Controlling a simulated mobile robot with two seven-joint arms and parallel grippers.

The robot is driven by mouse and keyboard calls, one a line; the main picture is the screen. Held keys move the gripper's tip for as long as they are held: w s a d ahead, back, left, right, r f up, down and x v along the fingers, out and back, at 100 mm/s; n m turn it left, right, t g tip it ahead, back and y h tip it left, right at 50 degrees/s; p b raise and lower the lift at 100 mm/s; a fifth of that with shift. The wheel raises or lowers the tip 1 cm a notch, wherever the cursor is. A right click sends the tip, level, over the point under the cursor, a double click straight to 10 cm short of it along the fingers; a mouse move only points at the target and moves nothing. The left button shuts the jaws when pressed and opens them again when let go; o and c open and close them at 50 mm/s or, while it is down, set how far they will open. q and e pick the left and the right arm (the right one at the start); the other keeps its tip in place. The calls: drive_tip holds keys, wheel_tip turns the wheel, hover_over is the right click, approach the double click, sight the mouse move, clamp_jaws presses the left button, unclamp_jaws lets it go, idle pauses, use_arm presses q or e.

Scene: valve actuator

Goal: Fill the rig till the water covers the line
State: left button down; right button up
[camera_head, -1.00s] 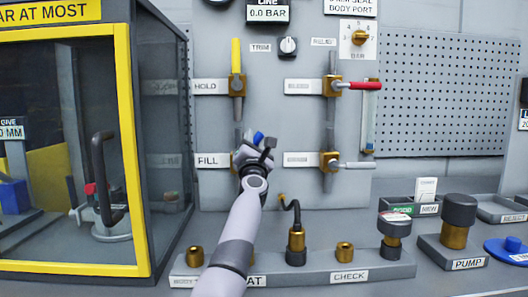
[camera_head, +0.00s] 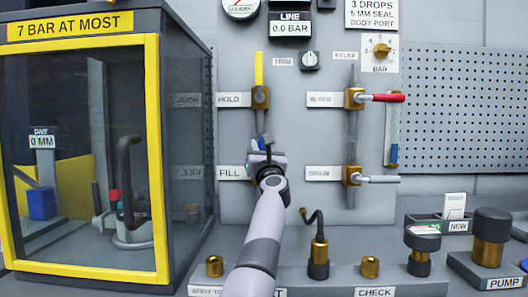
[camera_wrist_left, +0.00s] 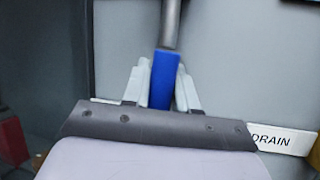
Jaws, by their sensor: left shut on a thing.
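The FILL valve's blue handle (camera_head: 262,141) stands about upright at the lower left of the grey panel. My left gripper (camera_head: 263,153) is shut on it. In the left wrist view the blue handle (camera_wrist_left: 164,78) sits between both fingers, with a grey pipe above it. The gripper hides the FILL valve body. A narrow sight tube (camera_head: 393,125) is at the panel's right edge, with blue low in it. Its line is too small to make out. My right gripper is in neither view.
The HOLD valve's yellow handle (camera_head: 259,68) points up. The red BLEED handle (camera_head: 382,98) and grey DRAIN handle (camera_head: 378,179) point right. A yellow-framed glass cabinet (camera_head: 160,150) stands close left. A fitting rack (camera_head: 335,280) and PUMP block (camera_head: 490,260) are below.

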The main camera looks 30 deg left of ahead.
use_arm(q)
drive_tip(key=shift+a, duration=0.1)
idle(0.4)
drive_tip(key=c, duration=1)
unclamp_jaws()
drive_tip(key=shift+v, duration=3.7)
